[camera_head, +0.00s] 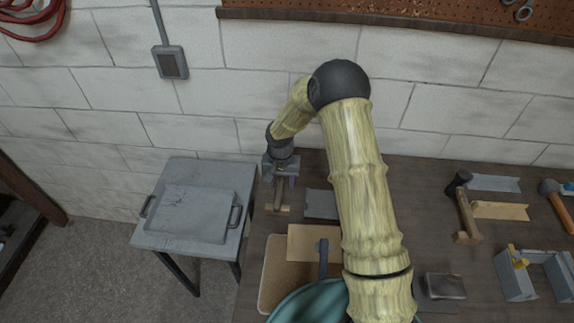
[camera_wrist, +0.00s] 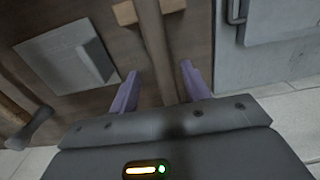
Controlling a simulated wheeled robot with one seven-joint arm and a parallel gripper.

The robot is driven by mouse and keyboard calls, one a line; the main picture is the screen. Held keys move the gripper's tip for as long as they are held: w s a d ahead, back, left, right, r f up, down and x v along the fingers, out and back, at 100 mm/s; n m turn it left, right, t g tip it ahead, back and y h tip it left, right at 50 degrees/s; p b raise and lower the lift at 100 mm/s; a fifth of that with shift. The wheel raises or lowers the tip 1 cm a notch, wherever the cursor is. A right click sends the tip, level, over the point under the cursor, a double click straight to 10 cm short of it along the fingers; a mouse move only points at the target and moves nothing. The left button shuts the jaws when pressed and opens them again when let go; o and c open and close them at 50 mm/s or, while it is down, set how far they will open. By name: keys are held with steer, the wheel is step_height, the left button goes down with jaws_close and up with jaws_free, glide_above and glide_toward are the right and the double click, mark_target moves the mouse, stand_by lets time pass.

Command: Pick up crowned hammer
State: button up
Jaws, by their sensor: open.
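A hammer-like tool with a wooden handle (camera_head: 279,194) and a light wood block across its lower end lies at the bench's left edge, beneath my gripper (camera_head: 281,181). In the wrist view, the handle (camera_wrist: 151,35) runs between the two purple fingers of my open gripper (camera_wrist: 159,70), with a gap on both sides. Its head end is hidden by the gripper body. Another hammer (camera_head: 466,208) with a dark head and wooden handle lies right of my arm. A hammer with an orange handle (camera_head: 557,208) lies at the far right. I cannot tell which one is crowned.
A grey side table with a handled tray (camera_head: 192,212) stands close left of the bench. A grey plate (camera_head: 320,204) lies just right of the tool beneath my gripper. A tan board (camera_head: 307,243) and teal bowl (camera_head: 310,304) lie nearer. A block wall stands behind.

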mark_target(280, 184)
steer(key=f+p, duration=0.1)
steer(key=a+f+p, duration=0.1)
steer(key=f, duration=0.1)
steer(key=shift+s+f, duration=0.15)
steer(key=shift+f, duration=0.1)
steer(key=shift+d+f+p, duration=0.25)
steer(key=shift+f+p, duration=0.05)
steer(key=shift+f, duration=0.45)
